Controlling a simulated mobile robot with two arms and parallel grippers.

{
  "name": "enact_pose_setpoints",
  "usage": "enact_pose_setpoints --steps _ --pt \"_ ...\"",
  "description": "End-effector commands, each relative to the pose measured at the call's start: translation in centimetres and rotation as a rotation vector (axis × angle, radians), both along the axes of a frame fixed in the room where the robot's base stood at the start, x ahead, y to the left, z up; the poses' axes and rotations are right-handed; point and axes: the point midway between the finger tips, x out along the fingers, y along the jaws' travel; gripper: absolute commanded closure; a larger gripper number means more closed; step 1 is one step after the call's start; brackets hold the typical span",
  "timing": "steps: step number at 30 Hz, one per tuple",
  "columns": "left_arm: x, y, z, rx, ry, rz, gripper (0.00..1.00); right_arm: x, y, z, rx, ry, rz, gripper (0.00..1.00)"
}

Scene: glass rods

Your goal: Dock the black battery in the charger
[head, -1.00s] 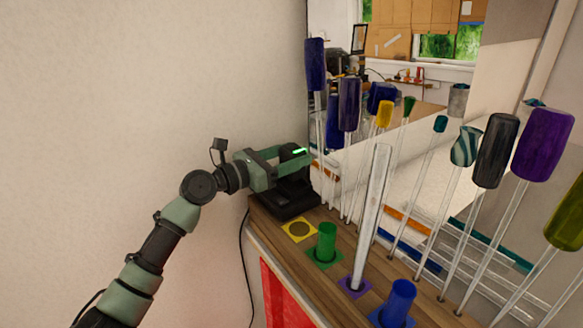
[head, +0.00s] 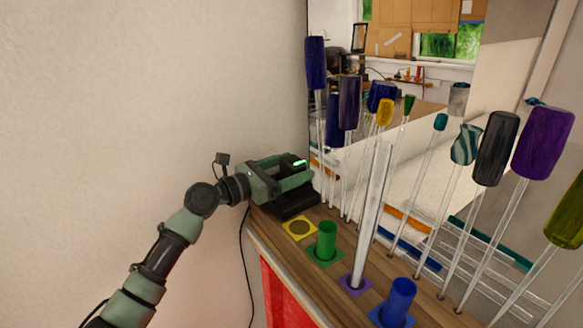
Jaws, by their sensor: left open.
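The charger (head: 296,205) is a black dock at the far left end of the wooden shelf, against the wall. A dark block with a lit green strip (head: 300,162), which looks like the black battery, is low over the charger. It appears to sit in the dock, but the fingers hide the join, so I cannot tell how fully it is seated. My left gripper (head: 290,181), green and black, reaches in from the left with its fingers open around the block. My right gripper is out of view.
On the shelf are a yellow square with a dark round spot (head: 299,229), a green cylinder (head: 326,241), a blue cylinder (head: 398,302) and a clear upright tube (head: 371,220). Several upright glass rods with coloured tops, one purple (head: 543,143), crowd the right side. A cable hangs below the charger.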

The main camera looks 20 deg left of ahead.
Motion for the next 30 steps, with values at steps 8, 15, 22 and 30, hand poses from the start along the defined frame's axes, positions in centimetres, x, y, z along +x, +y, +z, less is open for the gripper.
enact_pose_setpoints --steps 8,15,22,30 --pt "-2.1 1.7 -0.1 0.003 0.000 0.002 0.24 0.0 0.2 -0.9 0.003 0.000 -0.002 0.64" --pt "-6.2 4.9 -0.3 0.003 0.001 0.002 0.24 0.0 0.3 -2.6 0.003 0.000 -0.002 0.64" --pt "-8.9 6.9 0.0 0.001 0.001 0.000 0.24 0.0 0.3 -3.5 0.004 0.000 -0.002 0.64" --pt "-9.5 7.4 0.3 0.000 0.000 -0.001 0.24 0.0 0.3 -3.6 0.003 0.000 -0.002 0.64"
